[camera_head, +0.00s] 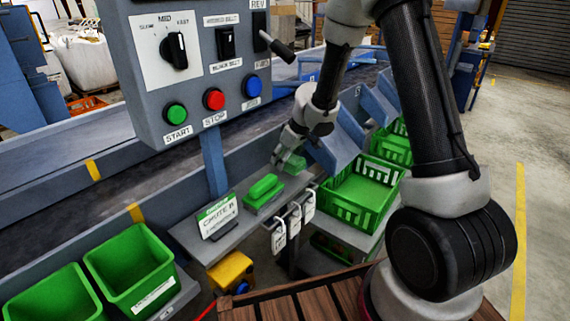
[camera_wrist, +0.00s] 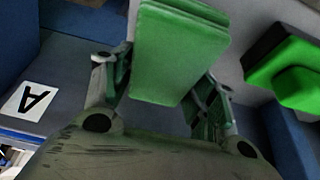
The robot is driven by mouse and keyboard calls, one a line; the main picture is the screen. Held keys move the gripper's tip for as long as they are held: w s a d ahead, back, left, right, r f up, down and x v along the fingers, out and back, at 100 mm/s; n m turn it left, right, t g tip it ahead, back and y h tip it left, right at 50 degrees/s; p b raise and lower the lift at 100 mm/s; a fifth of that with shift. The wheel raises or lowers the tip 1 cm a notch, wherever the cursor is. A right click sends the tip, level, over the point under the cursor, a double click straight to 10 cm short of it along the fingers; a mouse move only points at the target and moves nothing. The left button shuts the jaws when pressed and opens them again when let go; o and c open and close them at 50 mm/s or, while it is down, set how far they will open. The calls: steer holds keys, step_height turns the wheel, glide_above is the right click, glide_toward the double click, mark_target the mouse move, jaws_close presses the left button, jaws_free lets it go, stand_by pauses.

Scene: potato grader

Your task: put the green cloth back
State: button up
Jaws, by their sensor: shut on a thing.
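The green cloth (camera_wrist: 180,52) is a folded pale green pad between the fingers of my gripper (camera_wrist: 163,85) in the wrist view. My gripper is shut on it. In the head view my gripper (camera_head: 286,156) is over the far end of a narrow grey shelf (camera_head: 207,248), and a small part of the cloth (camera_head: 296,164) shows there. I cannot tell whether the cloth touches the shelf.
A green block-like tool (camera_head: 263,190) lies on the shelf near the cloth. A sign (camera_head: 217,216) stands at the shelf's near end. White tags (camera_head: 294,219) hang from its edge. Green crates (camera_head: 358,198) stand at right.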

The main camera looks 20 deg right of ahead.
mark_target(297, 160)
steer(key=shift+f, duration=1.25)
steer(key=shift+f, duration=0.2)
steer(key=shift+s+f, duration=0.1)
steer(key=o, duration=0.9)
steer(key=shift+f, duration=0.2)
steer(key=shift+c, duration=0.2)
steer(key=shift+r, duration=0.1)
steer(key=shift+r, duration=0.5)
steer(key=v, duration=1.2)
